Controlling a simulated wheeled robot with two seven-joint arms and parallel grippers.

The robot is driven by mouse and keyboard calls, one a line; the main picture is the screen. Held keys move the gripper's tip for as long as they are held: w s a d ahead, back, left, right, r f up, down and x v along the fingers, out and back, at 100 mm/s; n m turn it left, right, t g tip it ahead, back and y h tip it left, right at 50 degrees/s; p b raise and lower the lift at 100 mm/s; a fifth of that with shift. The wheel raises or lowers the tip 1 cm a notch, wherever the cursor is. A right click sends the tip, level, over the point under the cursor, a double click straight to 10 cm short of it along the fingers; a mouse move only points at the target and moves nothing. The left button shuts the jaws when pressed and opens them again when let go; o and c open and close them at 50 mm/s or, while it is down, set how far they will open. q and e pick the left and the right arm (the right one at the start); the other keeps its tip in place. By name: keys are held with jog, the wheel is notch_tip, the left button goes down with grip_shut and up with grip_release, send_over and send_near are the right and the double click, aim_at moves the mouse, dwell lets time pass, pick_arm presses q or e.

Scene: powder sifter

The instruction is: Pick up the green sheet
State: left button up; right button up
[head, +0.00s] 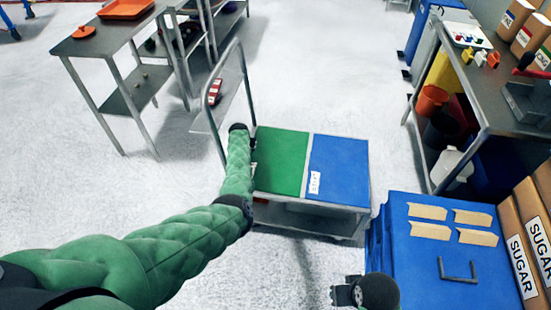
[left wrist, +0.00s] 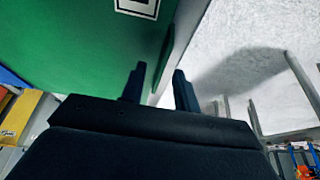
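The green sheet (head: 282,165) lies flat on the left half of a low metal cart, beside a blue sheet (head: 338,168) with a white label. My left gripper (head: 247,137) is at the green sheet's left edge. In the left wrist view, the green sheet (left wrist: 75,50) fills the upper left, and my left gripper (left wrist: 159,85) has its two fingers apart near the sheet's edge. Nothing is clearly held between them. I cannot tell whether a finger touches the sheet. My right gripper (head: 345,294) is low in the head view, away from the sheet, its fingers unclear.
The cart's upright handle (head: 246,75) rises at its left. A blue bin (head: 425,265) with tan pieces on its lid stands at the lower right, near sugar boxes (head: 522,260). Metal tables stand at upper left and right. The floor left of the cart is open.

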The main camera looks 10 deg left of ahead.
pick_arm(q)
jog(key=shift+w+f, duration=0.2)
jog(key=shift+f, duration=0.35)
jog(key=shift+f, duration=0.2)
grip_shut()
